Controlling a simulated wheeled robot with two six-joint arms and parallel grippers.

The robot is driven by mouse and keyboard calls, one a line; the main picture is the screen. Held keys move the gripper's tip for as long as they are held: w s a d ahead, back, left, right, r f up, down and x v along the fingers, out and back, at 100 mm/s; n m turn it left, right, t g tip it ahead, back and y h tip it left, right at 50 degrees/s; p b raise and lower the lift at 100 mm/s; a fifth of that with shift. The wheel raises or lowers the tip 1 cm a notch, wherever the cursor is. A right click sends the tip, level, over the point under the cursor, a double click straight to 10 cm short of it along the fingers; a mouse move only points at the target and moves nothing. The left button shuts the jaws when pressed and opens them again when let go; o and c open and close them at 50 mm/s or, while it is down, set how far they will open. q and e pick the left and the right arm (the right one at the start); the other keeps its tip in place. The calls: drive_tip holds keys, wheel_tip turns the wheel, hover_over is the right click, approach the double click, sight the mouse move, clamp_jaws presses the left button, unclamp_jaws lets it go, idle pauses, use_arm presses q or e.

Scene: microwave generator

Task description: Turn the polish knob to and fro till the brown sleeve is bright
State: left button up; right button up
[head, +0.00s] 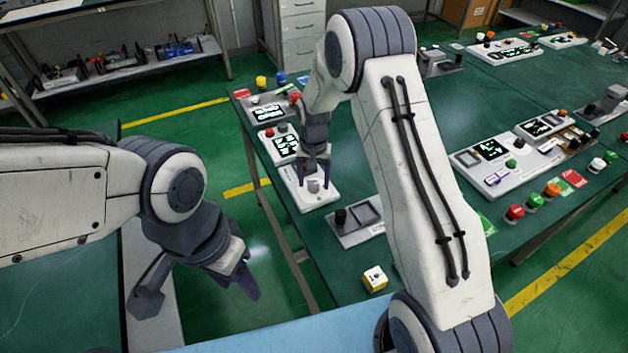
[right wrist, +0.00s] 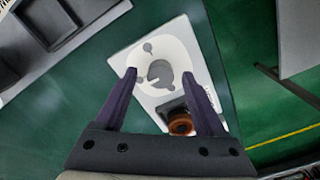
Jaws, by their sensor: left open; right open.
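The polish knob (right wrist: 160,74) is a grey round knob with a pale index mark, on a white panel (right wrist: 160,45) in the right wrist view. My right gripper (right wrist: 159,75) is open, with one fingertip on each side of the knob and a gap at both sides. The brown sleeve (right wrist: 180,123) sits in a dark recess of the panel, partly hidden by a finger; it looks copper-brown with some shine. In the head view the knob (head: 314,185) is under my right gripper. My left gripper (head: 200,295) is open and empty, off the table at left.
The green table (head: 400,160) holds other panels: one with a screen (head: 283,143) behind, and a grey one with a dark knob (head: 358,222) in front. A small yellow-white box (head: 375,278) stands near the front edge. Loose coloured buttons (head: 534,203) are at right.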

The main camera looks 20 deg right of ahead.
sight(314, 184)
wheel_tip(314, 184, up, 10)
drive_tip(key=shift+b, duration=0.45)
idle(0.4)
